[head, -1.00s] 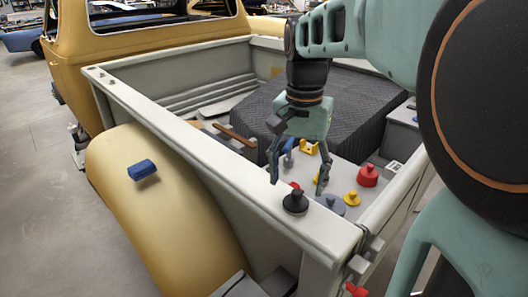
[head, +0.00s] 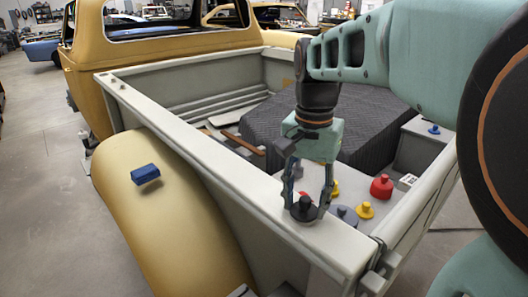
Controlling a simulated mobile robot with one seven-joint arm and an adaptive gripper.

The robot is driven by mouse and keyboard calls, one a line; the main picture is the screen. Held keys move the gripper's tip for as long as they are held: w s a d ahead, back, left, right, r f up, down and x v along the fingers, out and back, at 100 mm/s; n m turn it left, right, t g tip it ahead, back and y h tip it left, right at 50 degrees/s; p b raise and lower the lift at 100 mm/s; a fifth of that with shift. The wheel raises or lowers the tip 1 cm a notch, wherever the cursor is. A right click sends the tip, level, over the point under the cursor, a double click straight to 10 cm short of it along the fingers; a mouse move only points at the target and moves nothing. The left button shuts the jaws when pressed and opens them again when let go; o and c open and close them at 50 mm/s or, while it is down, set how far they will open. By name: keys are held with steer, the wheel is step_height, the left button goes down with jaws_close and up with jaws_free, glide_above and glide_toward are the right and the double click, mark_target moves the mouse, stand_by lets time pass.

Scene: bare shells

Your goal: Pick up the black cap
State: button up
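The black cap (head: 304,210) is a round piece with a knob on top. It sits upright on the top of the truck bed's side wall (head: 220,162), near the rear corner. My gripper (head: 306,206) points down over it, with one finger at the cap's left and the other at its right. The fingers look apart, with the cap between them. Whether either finger touches the cap is hard to see.
On the bed floor behind the wall are a red cap (head: 381,187), a yellow cap (head: 365,210) and a grey cap (head: 346,215). A dark quilted block (head: 345,120) fills much of the bed. A blue block (head: 146,174) lies on the yellow fender (head: 165,215).

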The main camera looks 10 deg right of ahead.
steer(key=c, duration=0.3)
steer(key=shift+r, duration=0.1)
